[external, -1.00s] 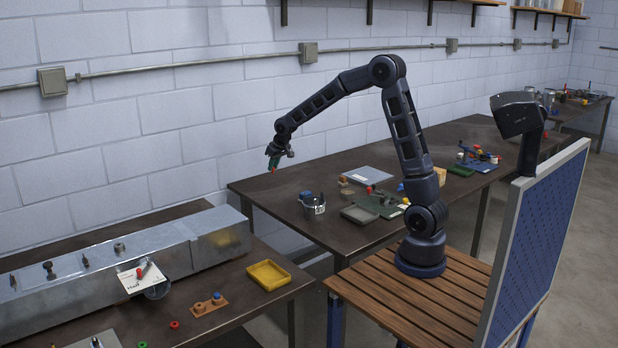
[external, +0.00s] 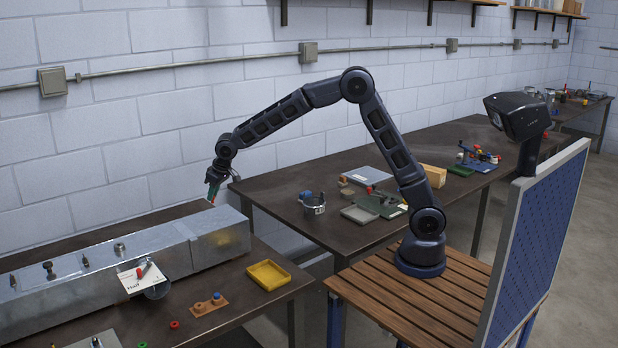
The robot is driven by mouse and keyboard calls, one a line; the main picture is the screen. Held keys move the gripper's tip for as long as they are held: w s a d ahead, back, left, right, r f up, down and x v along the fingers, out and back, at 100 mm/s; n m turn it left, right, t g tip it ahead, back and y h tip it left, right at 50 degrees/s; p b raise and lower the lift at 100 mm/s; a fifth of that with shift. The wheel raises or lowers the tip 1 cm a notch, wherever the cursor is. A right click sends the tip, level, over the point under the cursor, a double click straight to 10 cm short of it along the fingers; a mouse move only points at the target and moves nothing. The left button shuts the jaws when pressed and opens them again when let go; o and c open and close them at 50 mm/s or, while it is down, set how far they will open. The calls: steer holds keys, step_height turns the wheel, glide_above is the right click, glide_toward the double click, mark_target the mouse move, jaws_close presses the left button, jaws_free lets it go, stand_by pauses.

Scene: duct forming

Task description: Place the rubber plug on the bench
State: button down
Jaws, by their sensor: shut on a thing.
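My gripper (external: 212,195) is above the far right end of the long metal duct (external: 110,259), pointing down. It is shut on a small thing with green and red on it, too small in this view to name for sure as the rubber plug. The gripper and what it holds appear clear of the duct. The bench (external: 236,325) under the duct is dark and flat. Small loose parts lie on it: a red ring (external: 174,325) and a wooden block (external: 209,304) with small blue and orange pieces.
A yellow tray (external: 268,275) sits near the bench's right corner. A second dark table (external: 270,185) behind holds a metal cup (external: 314,204) and tools. Bare bench shows around the yellow tray.

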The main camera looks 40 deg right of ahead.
steer(key=s+a+n, duration=0.3)
steer(key=s+a, duration=1.6)
steer(key=a, duration=0.2)
steer(key=shift+y, duration=0.4)
steer(key=f, duration=2.5)
steer(key=shift+w+f, duration=0.2)
steer(key=shift+w, duration=0.1)
steer(key=shift+d+f, duration=0.1)
steer(key=c, duration=1.3)
jaws_free()
